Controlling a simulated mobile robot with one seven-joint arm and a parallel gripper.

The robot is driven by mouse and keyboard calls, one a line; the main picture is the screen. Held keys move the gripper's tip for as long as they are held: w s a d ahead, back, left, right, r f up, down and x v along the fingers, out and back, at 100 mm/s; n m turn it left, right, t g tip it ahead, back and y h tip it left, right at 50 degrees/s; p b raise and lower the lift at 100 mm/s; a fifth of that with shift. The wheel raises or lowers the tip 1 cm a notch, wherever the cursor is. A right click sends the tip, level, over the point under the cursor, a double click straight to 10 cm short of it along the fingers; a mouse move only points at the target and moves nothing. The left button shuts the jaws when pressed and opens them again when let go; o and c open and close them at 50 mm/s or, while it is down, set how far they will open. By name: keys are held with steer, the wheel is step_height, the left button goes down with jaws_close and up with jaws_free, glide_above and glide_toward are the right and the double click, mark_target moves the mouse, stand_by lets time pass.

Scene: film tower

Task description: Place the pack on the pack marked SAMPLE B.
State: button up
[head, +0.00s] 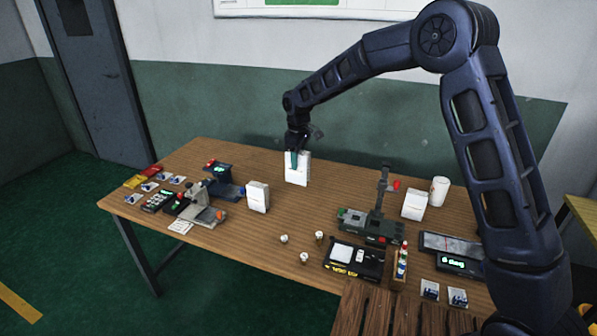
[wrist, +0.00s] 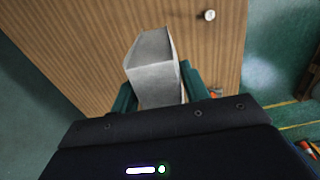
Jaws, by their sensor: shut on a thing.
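My gripper (head: 294,158) is shut on a white pack (head: 298,174) near the back middle of the table in the head view. In the wrist view the held pack (wrist: 153,62) stands between the two green fingers of my gripper (wrist: 158,92). A second white pack (head: 258,197) stands on the table left of the middle. A third white pack (head: 413,205) stands at the right, beside a white cup. No SAMPLE B marking is readable on any pack. I cannot tell whether the held pack touches the table.
A green device with a post (head: 370,225) stands between the middle and the right pack. A white cup (head: 439,190) is at the right back. A black scale (head: 354,260) and small white pieces (head: 304,257) lie at the front. Instruments crowd the left end.

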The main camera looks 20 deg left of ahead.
steer(key=shift+w+d+r, duration=0.15)
steer(key=shift+r, duration=0.25)
steer(key=shift+w+d+r, duration=0.15)
steer(key=shift+r, duration=0.2)
steer(key=w+d+r+m, duration=0.25)
steer(key=w+d, duration=0.35)
steer(key=d, duration=0.4)
steer(key=w+d+r+m, duration=0.1)
steer(key=w+d+r, duration=0.3)
steer(key=w+d, duration=0.4)
steer(key=w+d+r+m, duration=0.2)
steer(key=d+r, duration=0.1)
steer(key=d, duration=1)
steer(key=w+d+r+m, duration=0.2)
steer(key=d+r+m, duration=0.1)
steer(key=d, duration=0.9)
step_height(320, 180, down, 20)
steer(key=shift+s+d, duration=0.2)
steer(key=shift+d, duration=0.05)
steer(key=shift+f, duration=0.1)
steer(key=o, duration=1.2)
